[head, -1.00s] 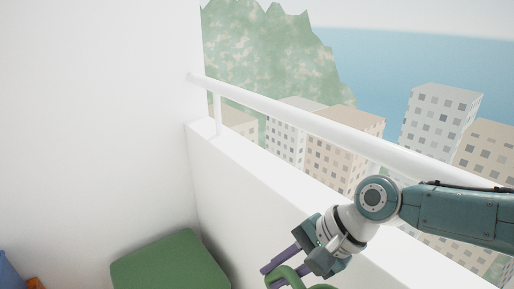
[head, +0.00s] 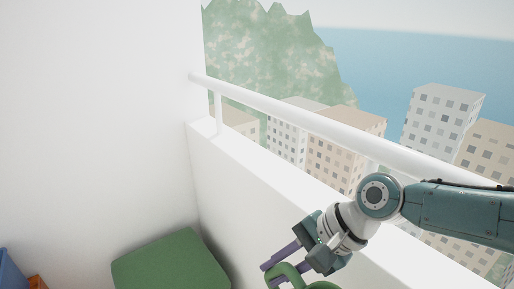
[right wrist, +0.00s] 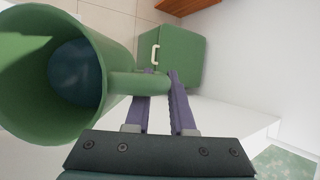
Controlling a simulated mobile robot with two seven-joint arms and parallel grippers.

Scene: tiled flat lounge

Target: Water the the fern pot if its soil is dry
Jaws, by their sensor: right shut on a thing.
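My right gripper (head: 270,275) is shut on the handle of a green watering can (head: 286,271), low at the right of the head view. In the right wrist view the can (right wrist: 120,40) fills the left side, with its round mouth towards the camera and dark bluish content inside that looks like water. The two purple fingers (right wrist: 160,100) close around its handle. Most of the can is cut off in the head view. I see no fern pot and no soil in either view. My left gripper is out of view.
A green padded seat or box (head: 170,262) stands by the white balcony wall (head: 240,185); a pale handle shows near it in the wrist view. A white railing (head: 300,118) runs above the wall. Blue (head: 12,272) and orange items (head: 37,282) sit at lower left.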

